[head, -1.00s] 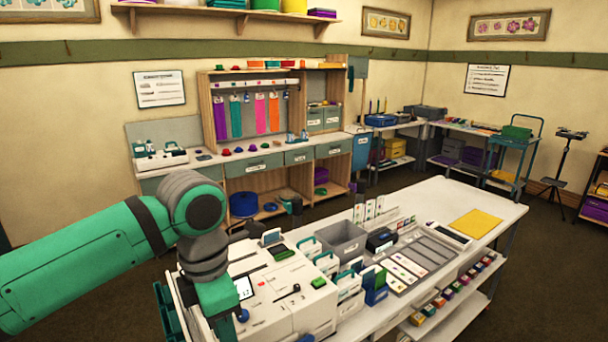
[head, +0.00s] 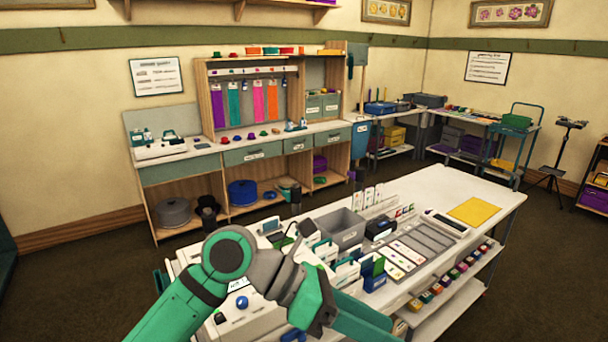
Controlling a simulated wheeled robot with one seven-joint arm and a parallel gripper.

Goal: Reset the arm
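My green and grey arm comes up from the bottom edge in the head view. It bends at a round joint over the left end of the white worktable (head: 462,186), then runs right and down toward the lower middle. Its far links fold close together in front of the table's near side. The arm hides part of the white machine (head: 245,318) on the table.
The worktable carries a grey bin (head: 343,229), upright card holders, a slotted grey tray and a yellow sheet (head: 474,211). Small coloured boxes line its lower shelf. A shelf unit (head: 262,157) stands against the back wall. Dark floor lies clear between it and the table.

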